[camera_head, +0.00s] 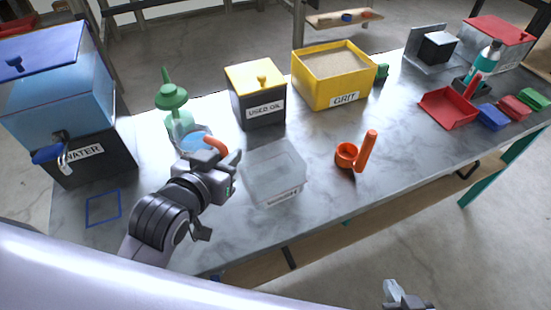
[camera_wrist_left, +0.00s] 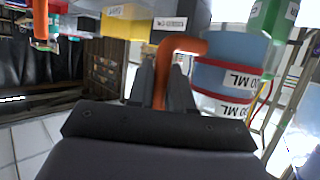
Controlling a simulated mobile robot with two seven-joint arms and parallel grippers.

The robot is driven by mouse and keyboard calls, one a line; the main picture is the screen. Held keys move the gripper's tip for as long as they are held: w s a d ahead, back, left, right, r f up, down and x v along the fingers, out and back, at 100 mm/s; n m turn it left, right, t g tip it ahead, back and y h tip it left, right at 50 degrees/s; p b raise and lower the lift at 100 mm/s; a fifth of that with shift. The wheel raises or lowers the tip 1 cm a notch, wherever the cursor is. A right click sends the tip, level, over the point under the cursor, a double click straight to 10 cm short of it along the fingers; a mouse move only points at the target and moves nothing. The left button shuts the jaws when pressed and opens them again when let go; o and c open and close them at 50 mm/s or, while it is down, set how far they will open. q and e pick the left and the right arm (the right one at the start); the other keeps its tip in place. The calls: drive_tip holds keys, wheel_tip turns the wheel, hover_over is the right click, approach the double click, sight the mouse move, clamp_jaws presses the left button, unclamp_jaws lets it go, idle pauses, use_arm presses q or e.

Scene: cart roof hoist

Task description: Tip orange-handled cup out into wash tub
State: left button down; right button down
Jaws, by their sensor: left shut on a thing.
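The orange-handled cup (camera_head: 194,138) is clear with blue-tinted contents. In the left wrist view the cup (camera_wrist_left: 222,78) shows red lines and ML labels. My left gripper (camera_head: 226,160) is shut on its orange handle (camera_wrist_left: 183,44), and the cup is left of the clear tub. Whether it touches the table is hidden by my gripper. The clear, open tub (camera_head: 275,172), which seems to be the wash tub, stands on the table just right of my left gripper. Its label is too small to read. My right gripper (camera_head: 402,296) shows only partly at the bottom edge, away from the table.
A water tank (camera_head: 60,110) with a tap stands left, a green bottle (camera_head: 172,98) behind the cup. A used-oil box (camera_head: 257,95) and a yellow grit box (camera_head: 330,80) stand behind the tub. An orange scoop (camera_head: 347,155) stands right. The front right tabletop is clear.

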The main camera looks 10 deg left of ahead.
use_arm(q)
drive_tip(key=d+r+m+h+b, duration=0.1)
drive_tip(key=d+r+m+h, duration=0.25)
drive_tip(key=d, duration=0.55)
drive_tip(key=s+d+f+m+g+h+b, duration=0.1)
drive_tip(key=s+d+f+m+g+h, duration=0.2)
drive_tip(key=d+m+h, duration=0.1)
drive_tip(key=shift+s+d+f+b, duration=0.15)
drive_tip(key=shift+d+f+b, duration=0.25)
drive_tip(key=shift+d, duration=0.25)
drive_tip(key=shift+s+d+r+n+g+h+p, duration=0.1)
drive_tip(key=shift+r+n+g+h+p, duration=0.15)
drive_tip(key=shift+r+n+g, duration=0.2)
drive_tip(key=shift+s+r+n+g+h+p, duration=0.1)
drive_tip(key=shift+r+n+g+p, duration=0.3)
drive_tip(key=shift+r, duration=0.15)
drive_tip(key=shift+r, duration=0.25)
